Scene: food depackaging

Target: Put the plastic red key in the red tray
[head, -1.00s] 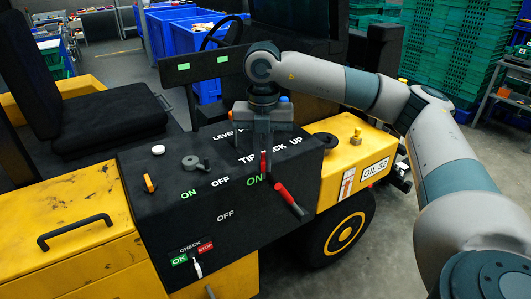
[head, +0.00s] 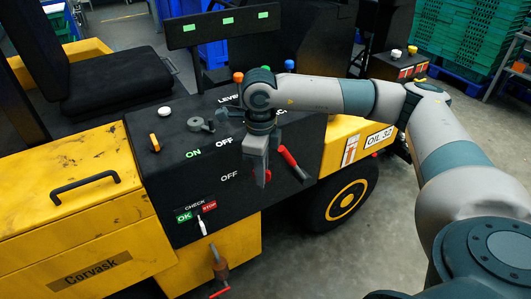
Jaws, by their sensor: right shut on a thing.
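My right gripper (head: 262,178) hangs pointing down in front of the black control panel, near the word OFF. It is shut on a small red piece (head: 268,175), which looks like the red key. Most of the key is hidden by the fingers, so its shape cannot be told. No red tray can be made out in the head view. My left gripper is not in view.
The black panel (head: 215,180) carries a red-handled lever (head: 288,156) just right of my gripper, plus a grey knob (head: 197,124) and a yellow switch (head: 154,142). A yellow vehicle body (head: 75,222) surrounds it.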

